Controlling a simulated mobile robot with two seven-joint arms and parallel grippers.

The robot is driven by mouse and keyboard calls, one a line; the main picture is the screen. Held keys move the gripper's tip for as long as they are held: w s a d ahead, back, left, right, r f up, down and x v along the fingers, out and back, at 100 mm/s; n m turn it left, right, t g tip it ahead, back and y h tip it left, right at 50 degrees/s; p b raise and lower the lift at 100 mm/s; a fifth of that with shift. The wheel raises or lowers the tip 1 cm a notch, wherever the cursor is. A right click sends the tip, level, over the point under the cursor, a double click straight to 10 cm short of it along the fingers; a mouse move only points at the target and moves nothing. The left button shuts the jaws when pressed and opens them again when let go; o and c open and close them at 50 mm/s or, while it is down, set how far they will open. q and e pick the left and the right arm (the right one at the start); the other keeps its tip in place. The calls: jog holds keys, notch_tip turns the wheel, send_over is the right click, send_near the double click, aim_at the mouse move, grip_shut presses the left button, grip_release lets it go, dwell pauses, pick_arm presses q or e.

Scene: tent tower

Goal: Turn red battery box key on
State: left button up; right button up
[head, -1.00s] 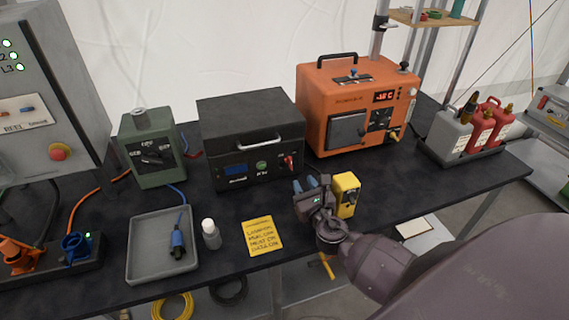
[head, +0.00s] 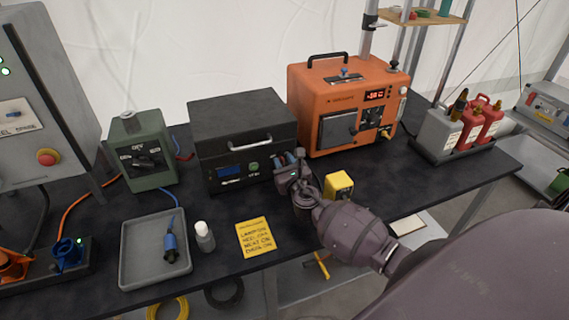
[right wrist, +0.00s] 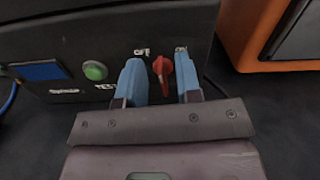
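The black battery box (head: 240,115) stands at the middle back of the table. It has a handle, a small blue display and a green button on its front. Its red key (right wrist: 163,72) shows in the right wrist view, below and between the labels OFF and ON, leaning slightly toward OFF. My right gripper (head: 289,159) is at the right end of the box front and hides the key in the head view. In the right wrist view its blue fingers (right wrist: 161,82) are open, one on each side of the key, with gaps visible. My left gripper is not in view.
An orange heater-like box (head: 340,105) stands close on the right. A small yellow box (head: 339,186) lies beside my right wrist. A yellow note (head: 255,238), white bottle (head: 205,237) and grey tray (head: 135,270) are in front. A green switch box (head: 145,155) stands left.

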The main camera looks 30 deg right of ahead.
grip_shut()
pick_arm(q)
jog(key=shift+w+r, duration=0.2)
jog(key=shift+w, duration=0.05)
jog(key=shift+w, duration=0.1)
